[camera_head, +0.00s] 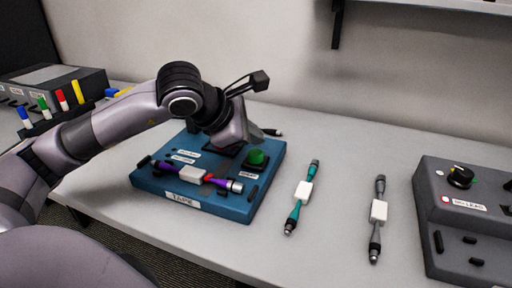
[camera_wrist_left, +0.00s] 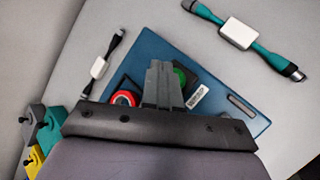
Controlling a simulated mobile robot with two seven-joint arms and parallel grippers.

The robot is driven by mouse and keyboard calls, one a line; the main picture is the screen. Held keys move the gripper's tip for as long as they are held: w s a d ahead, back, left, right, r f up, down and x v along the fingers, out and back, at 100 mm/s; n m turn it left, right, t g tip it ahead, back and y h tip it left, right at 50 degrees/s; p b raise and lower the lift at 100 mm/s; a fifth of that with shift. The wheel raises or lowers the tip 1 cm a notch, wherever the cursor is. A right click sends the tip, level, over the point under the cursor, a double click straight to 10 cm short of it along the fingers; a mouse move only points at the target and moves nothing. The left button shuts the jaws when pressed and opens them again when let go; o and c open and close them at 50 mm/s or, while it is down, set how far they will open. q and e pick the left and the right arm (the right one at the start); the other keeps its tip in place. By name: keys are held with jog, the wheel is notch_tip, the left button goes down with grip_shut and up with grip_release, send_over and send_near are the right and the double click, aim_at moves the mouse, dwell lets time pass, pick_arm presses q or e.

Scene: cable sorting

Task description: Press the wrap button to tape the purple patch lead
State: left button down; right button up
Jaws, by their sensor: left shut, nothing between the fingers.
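The purple patch lead (camera_head: 222,182) lies along the front of the blue tape station (camera_head: 150,186), with a white tag (camera_head: 192,174) at its middle and a small red part beside the tag. It is not visible in the left wrist view. The green wrap button (camera_head: 257,157) is on the station's right side, and it also shows in the left wrist view (camera_wrist_left: 181,76), partly hidden by the fingers. My left gripper (camera_head: 260,138) is shut and empty, close to the button; I cannot tell whether it touches. It also shows in the left wrist view (camera_wrist_left: 160,68). My right gripper is not in view.
A teal lead (camera_head: 294,214) and a grey lead (camera_head: 377,214) lie right of the station. A grey box with a dial (camera_head: 460,176) stands at the far right. A dark tester box (camera_head: 60,88) and coloured plugs are at the left. A red ring (camera_wrist_left: 123,98) shows on the station.

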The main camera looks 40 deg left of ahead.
aim_at(253, 154)
pick_arm(q)
jog(key=shift+r, duration=0.1)
jog(key=shift+r+p, duration=1.2)
jog(key=shift+r, duration=0.7)
jog(key=shift+r+p, duration=0.6)
jog(key=shift+r, duration=0.45)
